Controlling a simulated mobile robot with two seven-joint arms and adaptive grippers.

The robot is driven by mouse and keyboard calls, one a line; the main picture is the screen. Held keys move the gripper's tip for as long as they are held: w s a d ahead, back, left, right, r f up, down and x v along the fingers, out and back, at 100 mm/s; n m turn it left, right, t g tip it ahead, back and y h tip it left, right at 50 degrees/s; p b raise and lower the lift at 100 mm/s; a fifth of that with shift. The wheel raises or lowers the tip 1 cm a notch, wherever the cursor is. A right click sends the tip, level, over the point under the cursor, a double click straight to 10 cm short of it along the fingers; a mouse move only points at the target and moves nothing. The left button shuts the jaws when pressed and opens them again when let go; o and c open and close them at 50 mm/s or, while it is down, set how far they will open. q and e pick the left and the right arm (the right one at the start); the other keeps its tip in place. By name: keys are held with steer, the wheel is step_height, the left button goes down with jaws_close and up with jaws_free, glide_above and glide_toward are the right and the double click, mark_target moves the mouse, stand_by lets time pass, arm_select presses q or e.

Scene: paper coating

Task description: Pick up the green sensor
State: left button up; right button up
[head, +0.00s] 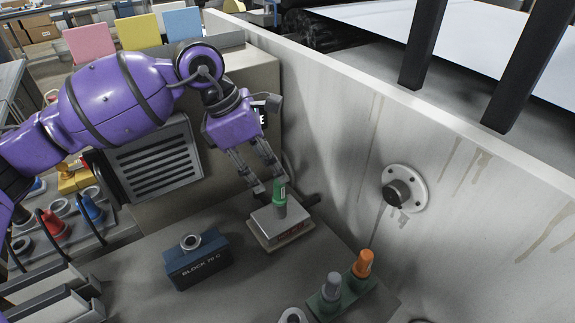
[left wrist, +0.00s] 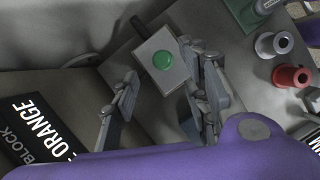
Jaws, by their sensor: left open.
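The green sensor (head: 279,190) stands upright on a small pale scale-like box (head: 262,229) with a red display. In the left wrist view its round green top (left wrist: 163,60) shows from above on the box's plate (left wrist: 145,48). My left gripper (head: 266,183) points down just behind and above the sensor. It is open and empty, and in the left wrist view its fingers (left wrist: 160,77) lie on either side, a little short of the sensor. I cannot tell whether a finger touches it. My right gripper is out of view.
A blue block labelled BLOCK 70 C (head: 198,262) stands left of the box. A green holder (head: 345,296) with grey and orange sensors is at the front right. A pale wall (head: 335,130) with a round flange (head: 405,188) rises on the right. A vented cabinet (head: 152,160) is at left.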

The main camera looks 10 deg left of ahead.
mark_target(277, 190)
arm_select(q)
steer(key=b+x, duration=0.1)
steer(key=x, duration=0.2)
steer(key=shift+s, duration=0.15)
steer(key=f, duration=0.1)
steer(key=f+b, duration=0.2)
steer(key=f, duration=0.1)
steer(key=shift+d, duration=0.25)
steer(key=shift+w+d+f, duration=0.15)
steer(key=shift+w+f, duration=0.05)
steer(key=shift+f, duration=0.15)
steer(key=shift+d+r, duration=0.1)
jaws_close()
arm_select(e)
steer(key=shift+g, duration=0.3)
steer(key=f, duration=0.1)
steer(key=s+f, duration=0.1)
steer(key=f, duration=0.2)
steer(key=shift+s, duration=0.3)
